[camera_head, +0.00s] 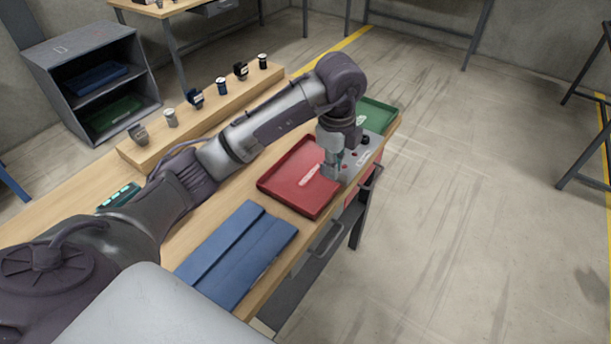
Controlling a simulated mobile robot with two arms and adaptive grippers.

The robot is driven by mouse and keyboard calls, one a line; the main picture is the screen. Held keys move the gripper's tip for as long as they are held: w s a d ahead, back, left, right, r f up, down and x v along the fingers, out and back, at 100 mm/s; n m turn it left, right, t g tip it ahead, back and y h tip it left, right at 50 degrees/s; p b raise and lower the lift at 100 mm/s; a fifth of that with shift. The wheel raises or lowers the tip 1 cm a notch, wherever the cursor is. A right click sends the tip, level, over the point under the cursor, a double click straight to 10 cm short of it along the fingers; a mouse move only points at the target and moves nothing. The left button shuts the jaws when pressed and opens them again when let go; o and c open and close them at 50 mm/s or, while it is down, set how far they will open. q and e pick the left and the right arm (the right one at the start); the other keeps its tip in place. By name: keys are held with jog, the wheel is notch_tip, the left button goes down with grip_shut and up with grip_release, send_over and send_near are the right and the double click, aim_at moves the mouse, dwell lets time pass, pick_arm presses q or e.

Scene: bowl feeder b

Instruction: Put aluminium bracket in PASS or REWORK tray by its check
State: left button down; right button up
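The red tray (283,178) lies on the wooden bench, with a pale mark on its floor. The green tray (378,117) sits at the far end of the bench, partly hidden by my arm. A grey panel (363,151) with small red spots stands between the trays. My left gripper (331,174) points down at the panel's near side, by the red tray's right edge. Its fingertips are too small to tell open from shut. I cannot make out an aluminium bracket there. My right gripper is not in view.
A raised wooden shelf (190,133) holds several small dark and silver parts along the bench's back. A blue folded mat (237,252) lies at the front. A dark device with a lit display (119,197) lies at left. A grey cabinet (88,45) stands behind.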

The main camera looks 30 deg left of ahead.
pick_arm(q)
jog(key=a+f+p, duration=0.1)
jog(key=a+f, duration=0.1)
jog(key=a, duration=0.1)
jog(key=a+f+p, duration=0.1)
jog(key=a+f, duration=0.1)
jog(key=a, duration=0.2)
jog(key=a+f, duration=0.2)
jog(key=a, duration=0.2)
jog(key=shift+s+a+f+p, duration=0.15)
jog(key=shift+s+f+p, duration=0.2)
jog(key=shift+p, duration=0.05)
notch_tip(320, 180, down, 4)
jog(key=shift+f+p, duration=0.1)
jog(key=shift+p, duration=0.65)
jog(key=shift+f+b, duration=0.45)
jog(key=shift+f, duration=0.1)
jog(key=c, duration=1.3)
grip_release()
